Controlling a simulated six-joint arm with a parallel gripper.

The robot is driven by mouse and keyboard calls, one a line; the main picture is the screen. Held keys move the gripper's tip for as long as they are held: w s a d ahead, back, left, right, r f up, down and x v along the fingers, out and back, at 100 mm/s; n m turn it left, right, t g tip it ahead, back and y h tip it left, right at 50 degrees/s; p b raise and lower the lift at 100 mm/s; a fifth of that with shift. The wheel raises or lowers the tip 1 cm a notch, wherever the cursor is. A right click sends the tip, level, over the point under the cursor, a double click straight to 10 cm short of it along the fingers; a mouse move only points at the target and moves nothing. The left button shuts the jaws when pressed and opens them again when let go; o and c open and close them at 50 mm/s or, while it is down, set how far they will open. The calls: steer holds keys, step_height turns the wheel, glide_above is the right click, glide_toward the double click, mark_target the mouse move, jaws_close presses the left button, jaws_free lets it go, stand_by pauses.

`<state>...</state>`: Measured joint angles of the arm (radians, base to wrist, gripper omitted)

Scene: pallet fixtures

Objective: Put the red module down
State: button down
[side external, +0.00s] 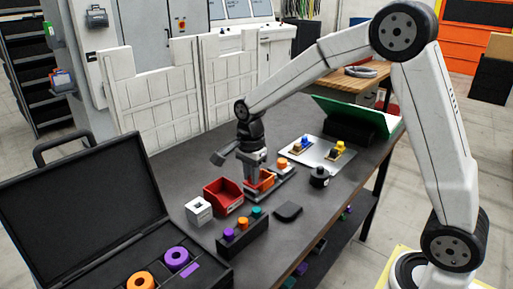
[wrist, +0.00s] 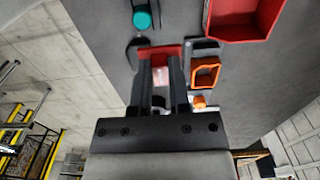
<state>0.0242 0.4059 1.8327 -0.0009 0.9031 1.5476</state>
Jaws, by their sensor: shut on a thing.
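In the wrist view the red module (wrist: 162,52) sits between the two fingers of my gripper (wrist: 160,62), which are shut on it. Part of the module is hidden by the fingers. In the side view my gripper (side external: 252,182) points down low over the bench, beside an orange frame-like part (side external: 266,179). I cannot make out the module there. The orange part also shows in the wrist view (wrist: 204,72), just right of the fingers. Whether the module touches a surface cannot be told.
A red bin (side external: 223,194) stands close left of my gripper. A white cube (side external: 198,211), a dark rack with coloured knobs (side external: 245,238), a flat black piece (side external: 288,212) and a black round weight (side external: 319,178) are nearby. A pale tray (side external: 313,156) lies behind right; an open case (side external: 85,200) stands left.

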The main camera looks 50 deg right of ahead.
steer(key=shift+w+d+f, duration=0.1)
steer(key=shift+w+f, duration=1.35)
steer(key=shift+w, duration=0.5)
steer(key=shift+w+a+f, duration=0.1)
steer(key=shift+w+f, duration=1.3)
steer(key=shift+w, duration=0.55)
steer(key=shift+w+d+f, duration=0.1)
steer(key=shift+w+f, duration=1.35)
steer(key=shift+w, duration=0.5)
steer(key=shift+w+f, duration=0.25)
steer(key=shift+f, duration=1.55)
steer(key=shift+f, duration=0.15)
steer(key=c, duration=0.6)
jaws_free()
